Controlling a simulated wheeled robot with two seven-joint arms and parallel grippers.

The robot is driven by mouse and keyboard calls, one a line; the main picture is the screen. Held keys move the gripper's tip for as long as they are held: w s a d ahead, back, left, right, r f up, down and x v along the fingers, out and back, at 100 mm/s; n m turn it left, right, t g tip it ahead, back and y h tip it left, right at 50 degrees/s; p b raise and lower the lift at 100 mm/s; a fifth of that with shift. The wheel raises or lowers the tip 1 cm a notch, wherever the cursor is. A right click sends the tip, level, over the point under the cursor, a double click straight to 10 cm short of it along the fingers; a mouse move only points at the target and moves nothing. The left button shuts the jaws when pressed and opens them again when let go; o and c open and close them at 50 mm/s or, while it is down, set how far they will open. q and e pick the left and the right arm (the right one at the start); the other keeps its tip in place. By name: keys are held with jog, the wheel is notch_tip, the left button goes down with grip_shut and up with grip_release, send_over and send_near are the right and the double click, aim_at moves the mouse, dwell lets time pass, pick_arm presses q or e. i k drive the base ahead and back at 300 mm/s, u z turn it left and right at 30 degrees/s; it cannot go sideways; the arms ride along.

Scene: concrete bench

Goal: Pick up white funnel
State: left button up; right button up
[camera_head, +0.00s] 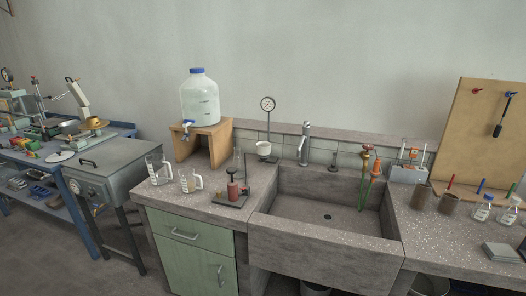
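I cannot make out a clear white funnel in the head view. A small white cup-shaped thing (264,148) is at the dial gauge stand (268,122), behind the sink's left corner; it is too small to tell whether it is a funnel. Neither of my grippers shows in this view.
A concrete sink (320,255) with a tap (304,145) fills the middle. Left of it are two glass beakers (190,180), a red device (235,189) and a large jug (200,98) on a wooden stand (220,135). Bottles (482,210) and a pegboard (485,135) are right.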

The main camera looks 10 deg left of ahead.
aim_at(264, 154)
jog(key=u, duration=0.55)
jog(key=k, duration=0.6)
jog(key=u, duration=0.9)
jog(key=i, duration=1)
jog(key=z, duration=0.45)
jog(key=i, duration=0.75)
jog(key=z, duration=1.25)
jog(key=i, duration=0.4)
jog(key=z, duration=0.35)
